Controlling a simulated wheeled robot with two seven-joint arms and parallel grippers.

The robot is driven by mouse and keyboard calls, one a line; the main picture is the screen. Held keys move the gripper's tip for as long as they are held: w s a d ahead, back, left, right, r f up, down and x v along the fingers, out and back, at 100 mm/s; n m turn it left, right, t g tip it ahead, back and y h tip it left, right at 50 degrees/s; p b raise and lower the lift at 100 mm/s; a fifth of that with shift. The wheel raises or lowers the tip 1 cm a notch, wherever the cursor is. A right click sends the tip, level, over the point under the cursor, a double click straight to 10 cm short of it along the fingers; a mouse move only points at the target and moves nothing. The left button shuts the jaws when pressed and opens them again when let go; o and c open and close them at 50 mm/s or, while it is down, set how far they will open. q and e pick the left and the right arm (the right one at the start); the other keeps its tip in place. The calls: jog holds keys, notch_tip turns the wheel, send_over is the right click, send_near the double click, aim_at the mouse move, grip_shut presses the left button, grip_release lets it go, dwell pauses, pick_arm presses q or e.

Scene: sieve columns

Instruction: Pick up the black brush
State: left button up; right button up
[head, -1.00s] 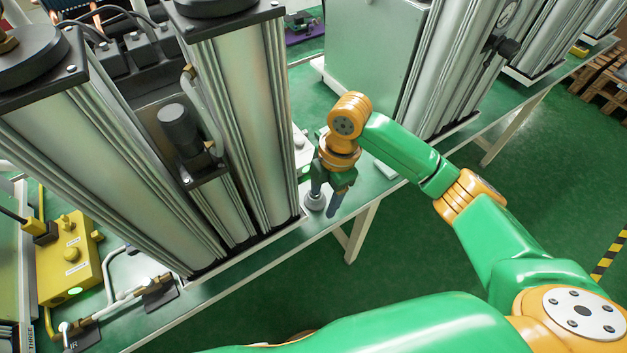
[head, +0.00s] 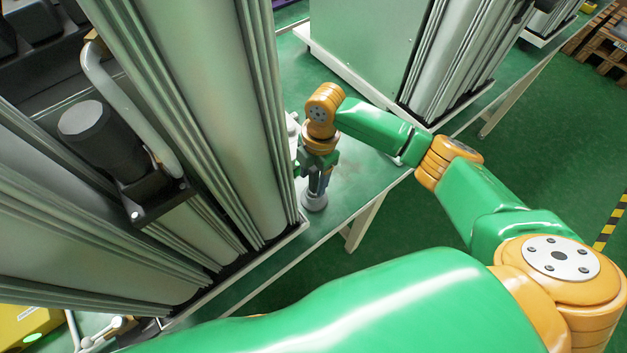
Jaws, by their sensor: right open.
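No black brush can be made out in the head view. My right gripper (head: 317,186) is open and points down over the green table top near its front edge. A small grey round-based object (head: 314,201) stands on the table right at its fingertips. The fingers partly cover this object, and I cannot tell whether they touch it. My left gripper is out of view.
Tall silver sieve columns (head: 215,110) stand close to the left of my right gripper. A grey-green cabinet (head: 365,45) and more columns stand behind. The green table top (head: 365,185) is clear to the gripper's right.

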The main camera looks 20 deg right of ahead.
jog(key=shift+f, duration=0.5)
grip_shut()
jog(key=shift+r, duration=0.1)
